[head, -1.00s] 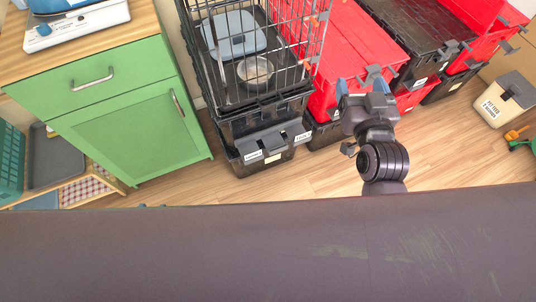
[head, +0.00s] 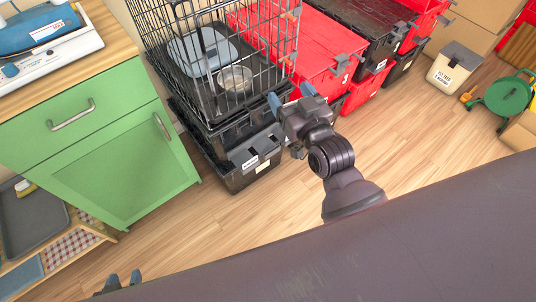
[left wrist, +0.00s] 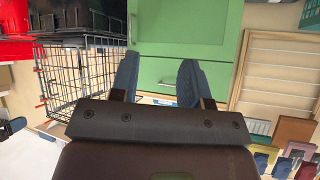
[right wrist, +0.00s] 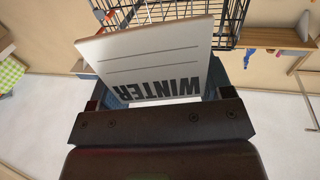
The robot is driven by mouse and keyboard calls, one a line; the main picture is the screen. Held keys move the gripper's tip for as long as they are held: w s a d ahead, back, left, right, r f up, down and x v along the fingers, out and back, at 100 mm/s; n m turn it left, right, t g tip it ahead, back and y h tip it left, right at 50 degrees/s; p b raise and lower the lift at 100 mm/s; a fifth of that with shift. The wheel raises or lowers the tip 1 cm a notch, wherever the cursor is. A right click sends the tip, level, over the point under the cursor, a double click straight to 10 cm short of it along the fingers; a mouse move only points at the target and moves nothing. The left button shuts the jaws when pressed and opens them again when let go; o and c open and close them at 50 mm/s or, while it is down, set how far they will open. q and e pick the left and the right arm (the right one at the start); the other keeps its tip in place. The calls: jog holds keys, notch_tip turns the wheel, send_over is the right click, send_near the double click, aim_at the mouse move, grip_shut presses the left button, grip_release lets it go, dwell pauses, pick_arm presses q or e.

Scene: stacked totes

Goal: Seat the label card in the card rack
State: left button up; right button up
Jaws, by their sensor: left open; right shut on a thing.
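In the head view my right gripper (head: 291,97) is in front of the wire crate and totes, and I cannot make out the card there. My left gripper (head: 124,279) shows only its fingertips at the lower left. In the left wrist view it (left wrist: 158,80) is open and empty, facing the green cabinet. I cannot identify the card rack.
A wire crate (head: 215,45) stands on black totes (head: 245,165). Red totes (head: 320,50) are stacked to their right. A green cabinet (head: 100,150) stands at left. A cream bin (head: 455,66) and green reel (head: 505,95) are at right. The floor between is clear.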

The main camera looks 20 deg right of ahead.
notch_tip(320, 180, down, 6)
jog(key=w+a+r+y+b, duration=0.1)
jog(key=w+b, duration=0.1)
jog(key=w, duration=0.1)
jog(key=n+g+y+b, duration=0.1)
jog(key=n+y+b, duration=0.2)
jog(key=b, duration=0.5)
send_over(269, 142)
jog(key=s+a, duration=0.1)
jog(key=s, duration=0.3)
notch_tip(269, 142, down, 17)
notch_tip(269, 142, down, 15)
jog(key=b, duration=0.6)
jog(key=shift+a+f, duration=0.1)
jog(key=shift+f, duration=0.05)
notch_tip(269, 142, down, 4)
jog(key=shift+s+r+b, duration=0.1)
jog(key=shift+r+b, duration=0.15)
jog(key=shift+b, duration=0.8)
jog(key=shift+c, duration=0.3)
jog(key=shift+f, duration=0.25)
pick_arm(q)
notch_tip(269, 142, down, 8)
jog(key=w+m+t, duration=0.1)
jog(key=shift+w+t+h, duration=0.3)
jog(key=shift+w+t, duration=0.1)
jog(key=shift+d+f, duration=0.1)
pick_arm(e)
jog(key=shift+r, duration=0.1)
